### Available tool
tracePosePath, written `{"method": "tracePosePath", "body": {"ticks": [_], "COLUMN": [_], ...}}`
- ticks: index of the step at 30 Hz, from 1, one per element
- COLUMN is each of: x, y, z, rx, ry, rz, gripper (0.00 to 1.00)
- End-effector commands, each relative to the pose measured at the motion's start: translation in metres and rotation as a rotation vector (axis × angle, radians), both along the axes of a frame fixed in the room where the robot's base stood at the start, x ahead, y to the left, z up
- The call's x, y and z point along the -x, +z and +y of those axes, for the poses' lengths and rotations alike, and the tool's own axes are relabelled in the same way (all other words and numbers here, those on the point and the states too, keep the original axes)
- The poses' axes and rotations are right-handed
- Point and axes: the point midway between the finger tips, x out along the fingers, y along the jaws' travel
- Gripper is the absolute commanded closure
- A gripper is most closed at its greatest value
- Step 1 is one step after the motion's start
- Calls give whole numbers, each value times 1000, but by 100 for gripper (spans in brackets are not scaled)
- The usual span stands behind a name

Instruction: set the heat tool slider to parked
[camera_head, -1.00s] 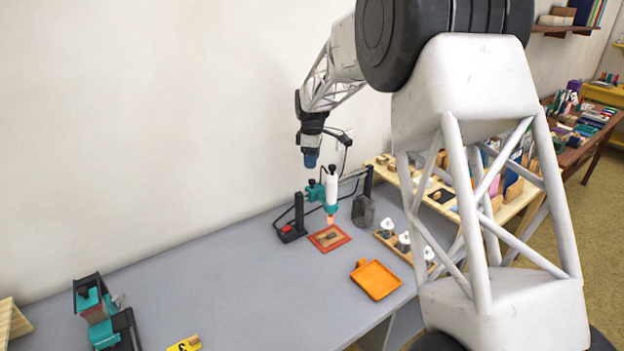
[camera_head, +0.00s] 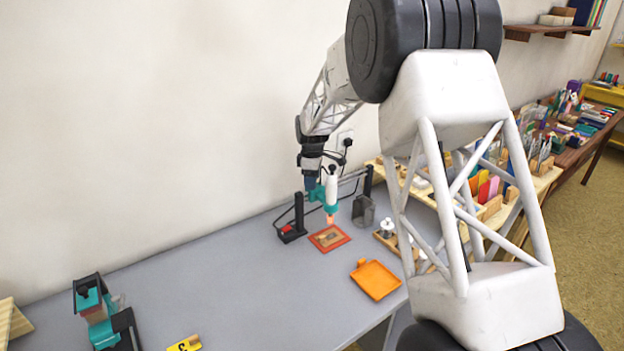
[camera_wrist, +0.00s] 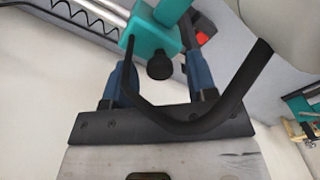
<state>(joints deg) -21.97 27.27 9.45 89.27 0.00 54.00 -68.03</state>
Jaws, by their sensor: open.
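The heat tool (camera_head: 331,188) is a white body with an orange tip in a teal slider block (camera_head: 316,193). It hangs on a dark rail between two black posts, above a red-framed mat (camera_head: 329,238). In the wrist view the teal block (camera_wrist: 152,42) carries a round black knob (camera_wrist: 159,66). My gripper (camera_head: 312,186) is down at the block, pointing downward. In the wrist view the two blue fingers of my gripper (camera_wrist: 160,68) are apart, on either side of the block and knob. Contact cannot be told.
A red switch (camera_head: 287,229) sits at the left post's foot, and a grey mesh holder (camera_head: 363,210) at the right one. An orange tray (camera_head: 376,279) and a rack with white-topped items (camera_head: 387,228) lie to the right. The grey table (camera_head: 235,290) is clear at left centre.

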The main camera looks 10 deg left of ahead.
Motion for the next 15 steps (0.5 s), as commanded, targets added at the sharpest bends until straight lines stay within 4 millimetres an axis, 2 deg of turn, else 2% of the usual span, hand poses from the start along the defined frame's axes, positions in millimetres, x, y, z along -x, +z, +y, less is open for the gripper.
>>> {"method": "tracePosePath", "body": {"ticks": [7, 15], "x": [0, 0], "y": [0, 0], "z": [0, 0], "rx": [0, 0], "ry": [0, 0], "rz": [0, 0], "gripper": [49, 90]}}
